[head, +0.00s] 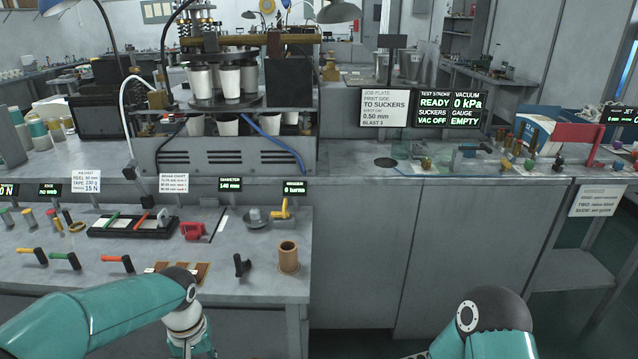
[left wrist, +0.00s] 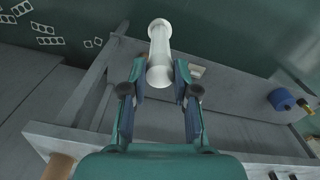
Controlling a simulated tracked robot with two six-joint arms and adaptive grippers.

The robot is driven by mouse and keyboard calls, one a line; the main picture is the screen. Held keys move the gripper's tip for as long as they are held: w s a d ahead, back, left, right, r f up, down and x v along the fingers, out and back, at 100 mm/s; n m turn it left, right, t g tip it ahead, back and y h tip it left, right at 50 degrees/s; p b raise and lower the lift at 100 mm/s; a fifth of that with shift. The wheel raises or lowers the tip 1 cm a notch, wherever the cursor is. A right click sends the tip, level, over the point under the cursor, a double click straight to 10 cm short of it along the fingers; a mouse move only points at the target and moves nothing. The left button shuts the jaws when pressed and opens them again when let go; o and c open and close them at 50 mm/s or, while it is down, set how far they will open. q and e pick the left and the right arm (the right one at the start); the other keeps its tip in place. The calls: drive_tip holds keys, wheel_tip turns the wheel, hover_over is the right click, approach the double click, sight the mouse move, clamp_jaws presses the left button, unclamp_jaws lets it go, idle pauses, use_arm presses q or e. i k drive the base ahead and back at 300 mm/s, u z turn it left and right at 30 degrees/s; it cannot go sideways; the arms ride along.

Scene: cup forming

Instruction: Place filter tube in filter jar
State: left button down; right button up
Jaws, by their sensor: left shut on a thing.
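A white tube with a flared rim, which I take to be the filter tube (left wrist: 159,45), is in the left wrist view at the top middle. My left gripper (left wrist: 160,77) is shut on its near end, and the tube points away from the fingers. The tube is clear of the surfaces around it as far as I can see. In the head view the left fingers and the tube are below the bottom edge. My right arm enters at the bottom right of the head view, but its gripper is out of frame. I cannot make out a filter jar in either view.
The front left bench (head: 215,280) carries a brown open cylinder (head: 288,258), a black-handled tool (head: 242,265) and several coloured handles. A machine with white cups (head: 229,80) stands behind. The right bench (head: 350,160) has clear room at its front. A blue roll (left wrist: 281,99) shows in the left wrist view.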

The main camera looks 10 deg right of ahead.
sight(400, 157)
drive_tip(key=z, duration=0.45)
drive_tip(key=i, duration=0.4)
drive_tip(key=z, duration=0.8)
